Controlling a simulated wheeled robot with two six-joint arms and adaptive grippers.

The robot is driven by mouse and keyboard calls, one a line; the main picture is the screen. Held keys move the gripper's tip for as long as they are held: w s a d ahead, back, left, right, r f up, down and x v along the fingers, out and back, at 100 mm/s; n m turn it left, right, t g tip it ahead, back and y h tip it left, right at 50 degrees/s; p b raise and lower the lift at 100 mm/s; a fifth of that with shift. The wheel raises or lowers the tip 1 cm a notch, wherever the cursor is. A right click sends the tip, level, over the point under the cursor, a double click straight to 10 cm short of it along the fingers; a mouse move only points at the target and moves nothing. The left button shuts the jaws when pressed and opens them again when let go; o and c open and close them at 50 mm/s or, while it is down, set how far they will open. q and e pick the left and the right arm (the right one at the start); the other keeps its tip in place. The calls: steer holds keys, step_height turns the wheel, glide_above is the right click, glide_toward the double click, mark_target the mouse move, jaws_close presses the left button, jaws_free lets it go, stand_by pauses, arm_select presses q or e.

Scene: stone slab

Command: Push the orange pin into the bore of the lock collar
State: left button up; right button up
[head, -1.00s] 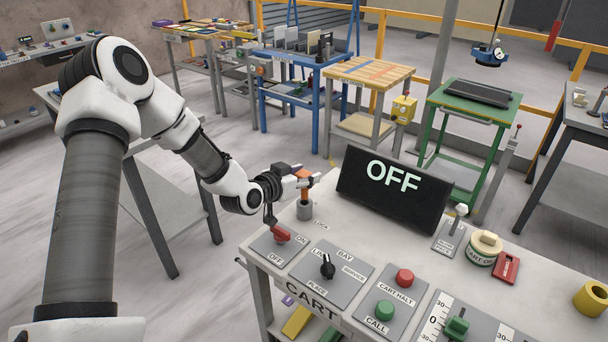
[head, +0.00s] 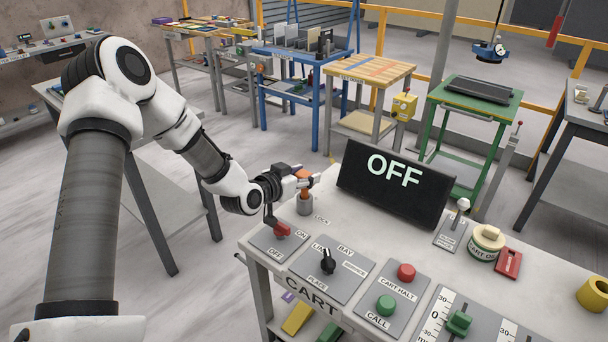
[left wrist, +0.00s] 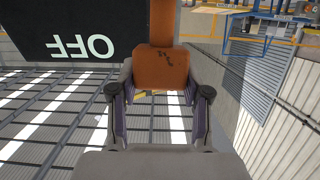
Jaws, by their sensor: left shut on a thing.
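The orange pin (head: 305,187) stands about upright at the far left corner of the cart top, directly over the grey lock collar (head: 305,206). Its lower end meets the collar's top; I cannot tell how deep it sits in the bore. My left gripper (head: 301,176) is shut on the pin's upper part, with the arm reaching in from the left. In the left wrist view the orange pin (left wrist: 162,66) shows its wide block between the two fingers of the left gripper (left wrist: 160,92). The bore is hidden. My right gripper is not in view.
A black display reading OFF (head: 395,186) stands just right of the collar. A red-handled switch (head: 282,230) sits close in front, below the gripper. A black knob (head: 328,262), a red button (head: 406,272) and a green button (head: 386,305) stand further right.

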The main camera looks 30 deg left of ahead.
arm_select(q)
steer(key=shift+f, duration=0.25)
steer(key=shift+r, duration=0.15)
steer(key=shift+r+p, duration=0.7)
steer(key=shift+r, duration=0.2)
steer(key=shift+f+b, duration=0.7)
steer(key=shift+f, duration=0.3)
stand_by(0.7)
steer(key=o, duration=1.4)
steer(key=shift+s, duration=0.1)
